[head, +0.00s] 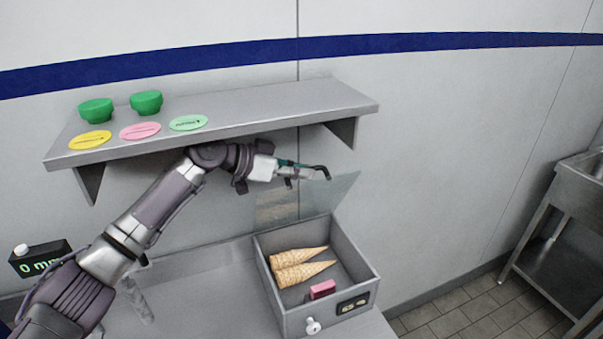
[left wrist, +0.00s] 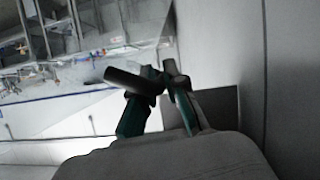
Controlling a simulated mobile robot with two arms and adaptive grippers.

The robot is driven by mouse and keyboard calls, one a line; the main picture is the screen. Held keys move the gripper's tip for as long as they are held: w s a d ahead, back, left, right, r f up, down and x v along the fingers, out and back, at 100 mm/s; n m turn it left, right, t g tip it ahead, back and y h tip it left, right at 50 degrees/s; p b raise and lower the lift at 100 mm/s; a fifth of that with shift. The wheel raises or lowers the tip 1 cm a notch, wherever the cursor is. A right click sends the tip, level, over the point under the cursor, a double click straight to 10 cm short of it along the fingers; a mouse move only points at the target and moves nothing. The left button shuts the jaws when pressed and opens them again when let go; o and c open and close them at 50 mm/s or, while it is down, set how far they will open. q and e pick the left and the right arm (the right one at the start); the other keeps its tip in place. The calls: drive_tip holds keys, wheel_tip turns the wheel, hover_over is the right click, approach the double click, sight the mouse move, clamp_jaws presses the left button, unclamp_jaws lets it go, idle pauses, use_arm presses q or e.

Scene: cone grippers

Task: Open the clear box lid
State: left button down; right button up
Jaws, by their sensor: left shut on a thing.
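The grey box (head: 355,256) stands open on the counter, with its inside showing. Its clear lid (head: 338,194) is tilted up, nearly upright, at the box's back edge. My left gripper (head: 308,174) is at the upper part of the lid, shut on it; the exact contact is hard to make out. In the left wrist view the dark-tipped fingers (left wrist: 156,85) are close together, and what lies between them is unclear. My right gripper is not in view.
Two waffle cones (head: 298,265) and a pink block (head: 322,290) lie in the box. A shelf (head: 250,110) with green bowls (head: 146,102) and coloured discs (head: 140,131) hangs just above my left arm. A display (head: 40,259) stands at left. A metal sink stand (head: 575,190) is at far right.

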use_arm(q)
drive_tip(key=c, duration=1.5)
unclamp_jaws()
drive_tip(key=shift+f, duration=0.1)
drive_tip(key=shift+s+a+r, duration=0.1)
drive_tip(key=shift+a+r, duration=0.1)
drive_tip(key=shift+a, duration=0.25)
drive_tip(key=s+a, duration=0.1)
drive_tip(key=a, duration=0.3)
drive_tip(key=s+a, duration=0.2)
drive_tip(key=a, duration=0.2)
drive_tip(key=s+a, duration=0.2)
drive_tip(key=a, duration=0.2)
drive_tip(key=shift+a+r, duration=0.4)
drive_tip(key=shift+a, duration=0.15)
